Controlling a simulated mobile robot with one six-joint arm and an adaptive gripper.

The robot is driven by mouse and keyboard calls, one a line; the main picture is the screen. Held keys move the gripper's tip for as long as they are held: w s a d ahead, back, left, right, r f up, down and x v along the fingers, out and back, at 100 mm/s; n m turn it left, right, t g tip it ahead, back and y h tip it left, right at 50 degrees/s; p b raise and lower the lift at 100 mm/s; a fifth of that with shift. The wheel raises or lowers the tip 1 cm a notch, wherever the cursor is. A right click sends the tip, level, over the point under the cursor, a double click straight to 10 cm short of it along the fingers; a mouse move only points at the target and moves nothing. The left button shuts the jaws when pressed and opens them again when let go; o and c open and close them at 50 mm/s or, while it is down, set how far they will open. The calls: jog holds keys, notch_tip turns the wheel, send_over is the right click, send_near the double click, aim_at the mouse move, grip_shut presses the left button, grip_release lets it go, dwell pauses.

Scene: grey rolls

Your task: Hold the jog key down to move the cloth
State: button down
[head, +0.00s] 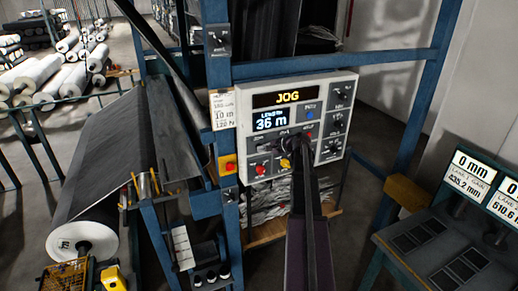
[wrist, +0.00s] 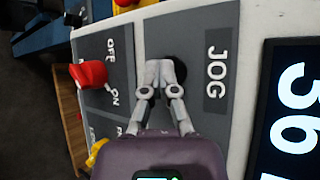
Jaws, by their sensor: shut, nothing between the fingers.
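The control panel (head: 346,95) faces me, with a lit yellow JOG sign (head: 288,99) and a screen (head: 271,120) reading 36 m. In the wrist view, the black round jog key (wrist: 181,68) sits beside the JOG label (wrist: 217,62). My gripper (wrist: 166,74) is shut and empty, its fingertips over the key and hiding most of it. They look in contact, but how far the key is pressed is hidden. In the head view my arm covers the panel's lower middle. Dark grey cloth (head: 112,137) slopes at the left above a wound roll (head: 86,237).
A red knob (wrist: 92,74) beside OFF and ON marks is close to my fingers. A red button on a yellow box (head: 228,167) is left of the panel. Blue frame posts (head: 216,60) stand beside it. A console (head: 440,245) with readouts stands at the right.

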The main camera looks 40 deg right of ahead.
jog(key=shift+s, duration=0.2)
dwell(0.7)
jog(key=shift+s+a, duration=0.2)
jog(key=shift+s, duration=0.45)
jog(key=shift+s, duration=0.1)
jog(key=shift+s+a, duration=0.2)
jog(key=shift+s, duration=0.6)
jog(key=shift+s+a, duration=0.15)
jog(key=shift+s, duration=0.6)
jog(key=shift+s+a, duration=0.2)
jog(key=shift+s, duration=0.6)
